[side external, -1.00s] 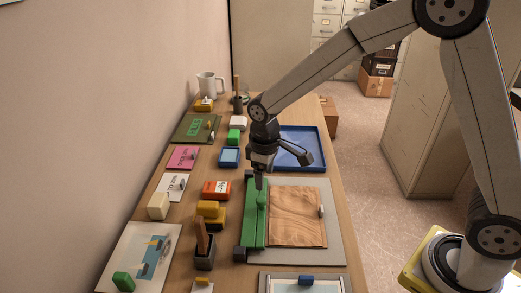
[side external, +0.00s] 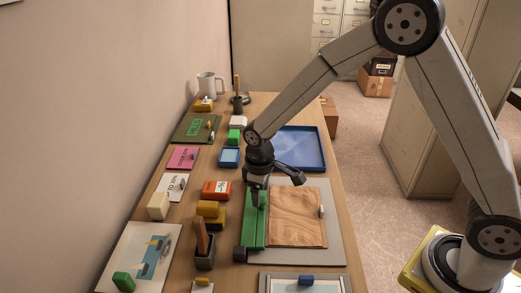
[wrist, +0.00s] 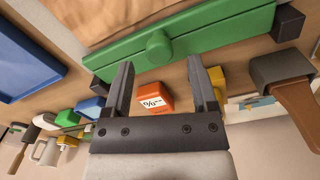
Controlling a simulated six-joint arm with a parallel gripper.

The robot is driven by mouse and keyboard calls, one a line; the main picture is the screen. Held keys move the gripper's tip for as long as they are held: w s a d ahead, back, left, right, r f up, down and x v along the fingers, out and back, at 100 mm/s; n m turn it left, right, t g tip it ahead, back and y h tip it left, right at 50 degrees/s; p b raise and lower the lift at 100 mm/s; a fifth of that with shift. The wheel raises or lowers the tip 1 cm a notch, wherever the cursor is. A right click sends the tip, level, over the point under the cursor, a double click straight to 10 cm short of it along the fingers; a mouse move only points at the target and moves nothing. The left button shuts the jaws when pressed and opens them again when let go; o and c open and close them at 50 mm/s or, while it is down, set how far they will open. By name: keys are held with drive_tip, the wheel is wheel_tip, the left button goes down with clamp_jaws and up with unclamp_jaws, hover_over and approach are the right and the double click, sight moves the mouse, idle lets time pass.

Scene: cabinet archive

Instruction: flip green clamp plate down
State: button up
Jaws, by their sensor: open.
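The green clamp plate (side external: 254,232) is a long bar along the left edge of the wood-grained sheet (side external: 297,215). Dark blocks sit at its ends. I cannot tell its exact tilt. In the wrist view the clamp plate (wrist: 215,38) runs across the top, with a round green knob (wrist: 158,46) on it. My gripper (side external: 257,203) is low over the plate in the side view and hides part of it. In the wrist view my gripper (wrist: 160,68) has its fingers apart, tips near the plate's edge on either side of the knob. Nothing is held; contact is unclear.
The sheet lies on a grey board (side external: 334,240). Left of the plate are a red-orange box (side external: 216,190), a yellow stamp (side external: 210,213) and a dark holder with a brown handle (side external: 204,255). A blue tray (side external: 318,150) lies behind.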

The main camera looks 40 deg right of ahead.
drive_tip(key=shift+f, duration=1)
drive_tip(key=shift+c, duration=0.2)
clamp_jaws()
drive_tip(key=shift+s+d+f+y, duration=0.1)
drive_tip(key=shift+y, duration=0.2)
drive_tip(key=shift+s+d+f+t, duration=0.1)
drive_tip(key=shift+f+t, duration=0.05)
drive_tip(key=shift+t, duration=0.25)
drive_tip(key=shift+o, duration=0.2)
unclamp_jaws()
